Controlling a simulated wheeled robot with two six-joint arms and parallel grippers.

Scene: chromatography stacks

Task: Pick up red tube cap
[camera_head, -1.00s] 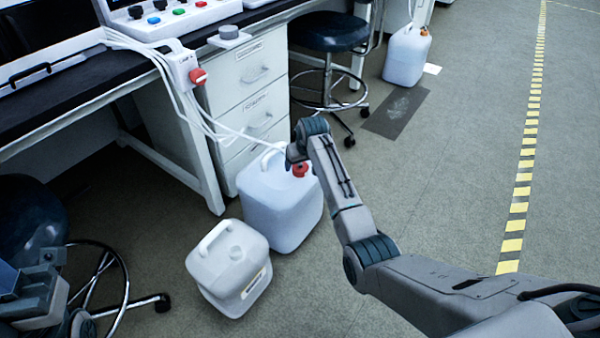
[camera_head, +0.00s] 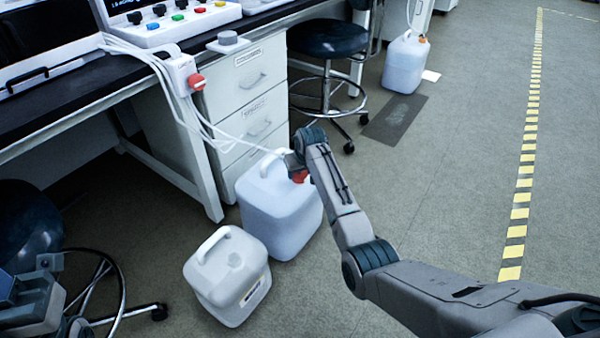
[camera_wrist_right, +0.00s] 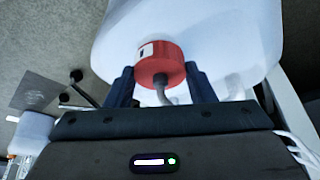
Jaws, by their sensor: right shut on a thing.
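The red tube cap (camera_head: 299,177) shows at the top of the larger white jug (camera_head: 272,208), partly hidden by my right arm. In the right wrist view the cap (camera_wrist_right: 160,62) is between the two dark fingers of my right gripper (camera_wrist_right: 161,82), which is shut on it. A grey tube comes out of the cap toward the gripper. The jug's pale body fills the view behind the cap. I cannot tell whether the cap touches the jug's neck. My left gripper (camera_head: 35,300) is at the lower left edge, partly cut off; its jaws are unclear.
A smaller white jug (camera_head: 230,278) stands in front of the larger one. A white drawer cabinet (camera_head: 247,105) and dark bench are behind, with white tubes hanging down. A stool (camera_head: 327,40) and another jug (camera_head: 405,65) stand farther back. The floor to the right is clear.

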